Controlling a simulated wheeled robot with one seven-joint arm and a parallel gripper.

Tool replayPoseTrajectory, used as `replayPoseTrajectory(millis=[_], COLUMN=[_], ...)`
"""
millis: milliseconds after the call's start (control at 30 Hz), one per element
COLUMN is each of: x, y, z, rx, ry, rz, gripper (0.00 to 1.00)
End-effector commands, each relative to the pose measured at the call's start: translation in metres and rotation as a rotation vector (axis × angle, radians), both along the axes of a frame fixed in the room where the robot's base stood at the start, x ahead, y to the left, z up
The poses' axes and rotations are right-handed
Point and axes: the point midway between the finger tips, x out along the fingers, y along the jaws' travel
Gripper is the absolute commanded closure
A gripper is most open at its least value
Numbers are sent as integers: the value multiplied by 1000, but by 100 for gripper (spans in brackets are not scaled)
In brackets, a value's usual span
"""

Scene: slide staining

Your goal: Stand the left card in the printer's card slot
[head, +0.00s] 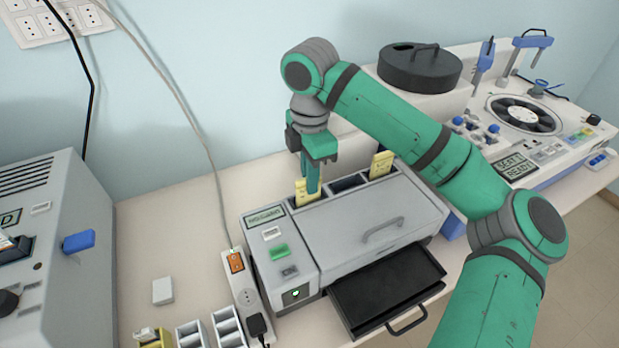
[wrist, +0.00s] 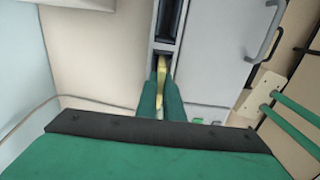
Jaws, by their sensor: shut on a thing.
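The grey printer (head: 345,232) stands on the bench, with a row of dark slots along its back edge. The left card (head: 302,192), yellow, stands upright at the left slot of the row. My gripper (head: 312,188) points down there and is shut on it. In the wrist view the yellow card (wrist: 161,75) shows between my two green fingers (wrist: 162,100). Its lower end is hidden, so I cannot tell how deep it sits. A second yellow card (head: 381,164) stands in the right slot. The middle slot (head: 348,182) looks empty and dark.
A black tray (head: 388,290) sticks out at the printer's front. A grey machine (head: 50,255) stands at the left. A centrifuge-like device (head: 523,115) stands at the right. A power strip (head: 243,288) lies beside the printer.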

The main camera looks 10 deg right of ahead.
Motion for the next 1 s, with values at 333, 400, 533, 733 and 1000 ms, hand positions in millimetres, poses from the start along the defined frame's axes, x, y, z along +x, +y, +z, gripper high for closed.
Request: replayPoseTrajectory(millis=[333,400,533,733,1000], x=[0,0,-1,0,0], y=[-1,-1,-2,-1,-1], z=[-3,-3,-2,2,49], rx=[0,0,0,-1,-3], ry=[0,0,1,0,-3], rz=[-1,-2,-3,-3,-3], gripper=[74,74,74,74,74])
